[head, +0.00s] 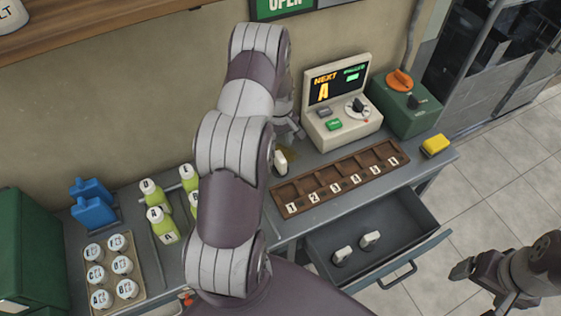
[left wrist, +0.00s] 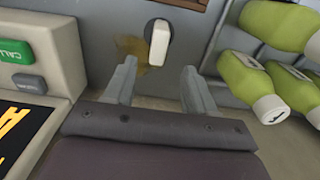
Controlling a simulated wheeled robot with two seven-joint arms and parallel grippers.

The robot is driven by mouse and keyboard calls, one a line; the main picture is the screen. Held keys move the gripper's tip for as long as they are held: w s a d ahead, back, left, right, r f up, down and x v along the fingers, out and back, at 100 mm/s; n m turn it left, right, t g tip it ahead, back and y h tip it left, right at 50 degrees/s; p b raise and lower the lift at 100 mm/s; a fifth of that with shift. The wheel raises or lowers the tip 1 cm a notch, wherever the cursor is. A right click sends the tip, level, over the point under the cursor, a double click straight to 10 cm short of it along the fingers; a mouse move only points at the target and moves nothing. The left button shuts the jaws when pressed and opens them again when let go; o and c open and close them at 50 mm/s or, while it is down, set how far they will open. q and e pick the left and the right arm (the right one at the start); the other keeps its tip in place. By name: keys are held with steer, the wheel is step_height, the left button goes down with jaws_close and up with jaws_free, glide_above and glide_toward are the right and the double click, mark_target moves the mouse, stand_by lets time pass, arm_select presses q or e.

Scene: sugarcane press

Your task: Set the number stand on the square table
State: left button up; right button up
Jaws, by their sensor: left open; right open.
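A white number stand (head: 280,161) is upright on the grey counter (head: 325,148), behind the slotted wooden tray. It also shows in the left wrist view (left wrist: 158,42), just beyond my open fingers and not between them. My left gripper (left wrist: 158,88) is open and empty above the counter; in the head view it (head: 292,124) is partly hidden behind my arm. Two more white stands, a left one (head: 343,255) and a right one (head: 370,239), are in the open drawer. My right gripper (head: 470,278) is open at the lower right, over the floor. I cannot identify a square table.
The wooden tray (head: 325,187) has numbered slots. A control box (head: 338,112) with a screen and a green box (head: 405,105) stand behind it. Green bottles (head: 160,222), blue containers (head: 93,205) and a lidded-cup tray (head: 88,262) are left. The drawer (head: 385,212) juts out front.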

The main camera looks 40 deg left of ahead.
mark_target(280, 156)
arm_select(q)
step_height(280, 156, down, 10)
steer(key=p, duration=0.3)
steer(key=shift+d+r, duration=0.15)
steer(key=shift+r, duration=0.05)
steer(key=shift+w+f, duration=0.1)
steer(key=shift+f, duration=0.15)
jaws_close()
